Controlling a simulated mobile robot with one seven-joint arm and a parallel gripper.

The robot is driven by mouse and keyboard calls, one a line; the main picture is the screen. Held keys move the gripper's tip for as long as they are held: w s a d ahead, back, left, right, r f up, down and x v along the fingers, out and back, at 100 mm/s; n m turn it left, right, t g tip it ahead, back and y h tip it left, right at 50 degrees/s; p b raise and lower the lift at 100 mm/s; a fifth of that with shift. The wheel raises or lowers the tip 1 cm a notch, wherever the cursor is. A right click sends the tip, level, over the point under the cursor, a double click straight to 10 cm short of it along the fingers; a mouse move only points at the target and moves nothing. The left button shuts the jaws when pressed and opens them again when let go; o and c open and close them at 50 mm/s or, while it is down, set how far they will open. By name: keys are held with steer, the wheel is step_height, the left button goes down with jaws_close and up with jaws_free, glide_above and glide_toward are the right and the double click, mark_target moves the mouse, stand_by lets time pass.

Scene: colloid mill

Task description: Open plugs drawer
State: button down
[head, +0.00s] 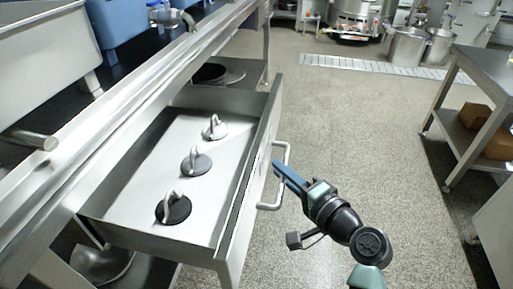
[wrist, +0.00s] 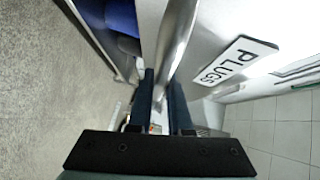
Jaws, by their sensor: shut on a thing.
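The plugs drawer (head: 150,187) stands pulled out from under the steel bench in the head view. Three round plugs with upright handles lie inside: a dark one (head: 173,208), a grey one (head: 196,162) and a lighter one (head: 215,128). A bar handle (head: 285,178) is on the drawer's front. My gripper (head: 277,167) is at this handle, shut on it, with its blue fingers around the bar. In the wrist view the handle bar (wrist: 176,40) runs between the fingers, and a "PLUGS" label (wrist: 238,60) shows beside it on the drawer front.
The steel bench (head: 110,105) is above the drawer, with blue bins on it. A dark round item (head: 210,74) sits on a lower shelf behind the drawer. The speckled floor (head: 350,125) is open to the right, up to a table (head: 485,65) with boxes beneath.

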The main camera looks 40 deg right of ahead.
steer(key=shift+s+d, duration=0.75)
steer(key=shift+s, duration=0.2)
steer(key=c, duration=0.8)
jaws_free()
steer(key=shift+c, duration=0.2)
steer(key=s+a+r+p, duration=0.1)
steer(key=s+p, duration=0.3)
steer(key=s, duration=0.8)
steer(key=shift+s+a+r, duration=0.35)
steer(key=shift+r, duration=0.05)
